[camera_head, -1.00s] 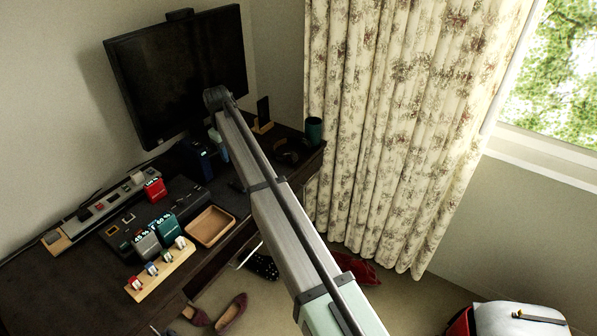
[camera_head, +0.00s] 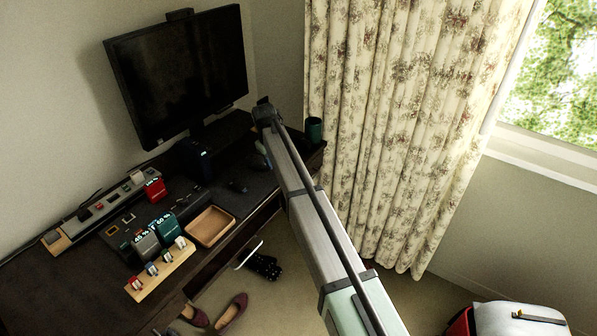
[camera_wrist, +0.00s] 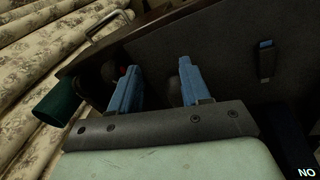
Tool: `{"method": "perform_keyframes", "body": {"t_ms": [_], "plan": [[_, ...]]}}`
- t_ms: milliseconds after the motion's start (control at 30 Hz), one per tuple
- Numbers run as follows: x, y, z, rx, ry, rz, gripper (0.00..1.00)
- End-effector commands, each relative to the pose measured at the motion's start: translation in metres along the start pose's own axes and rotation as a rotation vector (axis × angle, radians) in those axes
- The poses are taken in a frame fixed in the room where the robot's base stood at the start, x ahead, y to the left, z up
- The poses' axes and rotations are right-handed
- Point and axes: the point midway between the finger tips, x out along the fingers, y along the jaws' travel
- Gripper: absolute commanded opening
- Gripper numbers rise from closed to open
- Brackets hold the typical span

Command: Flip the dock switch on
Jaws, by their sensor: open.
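A dark dock unit (camera_head: 125,231) with small square controls lies on the left of the desk, with charging blocks (camera_head: 148,246) standing beside it. I cannot tell which control is the dock switch. My gripper (camera_wrist: 159,64) shows two blue fingers, apart with nothing held between them, over the right part of the desk. In the head view the arm hides most of it. The gripper is well to the right of the dock.
A green cup (camera_head: 314,129) stands at the desk's right end. A monitor (camera_head: 183,75) rises behind a dark blue box (camera_head: 198,160). A wooden tray (camera_head: 211,226) and a wooden rack (camera_head: 162,268) sit at the front edge. A curtain (camera_head: 415,120) hangs to the right.

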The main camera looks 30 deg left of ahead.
Motion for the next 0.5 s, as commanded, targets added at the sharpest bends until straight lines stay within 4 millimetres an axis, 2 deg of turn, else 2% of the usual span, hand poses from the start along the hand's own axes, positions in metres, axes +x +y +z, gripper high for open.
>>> {"method": "perform_keyframes", "body": {"t_ms": [133,500], "plan": [[0.013,0.015,0.015,0.023,-0.004,0.01,0.47],[0.046,0.04,0.049,0.07,-0.02,0.019,0.47]]}}
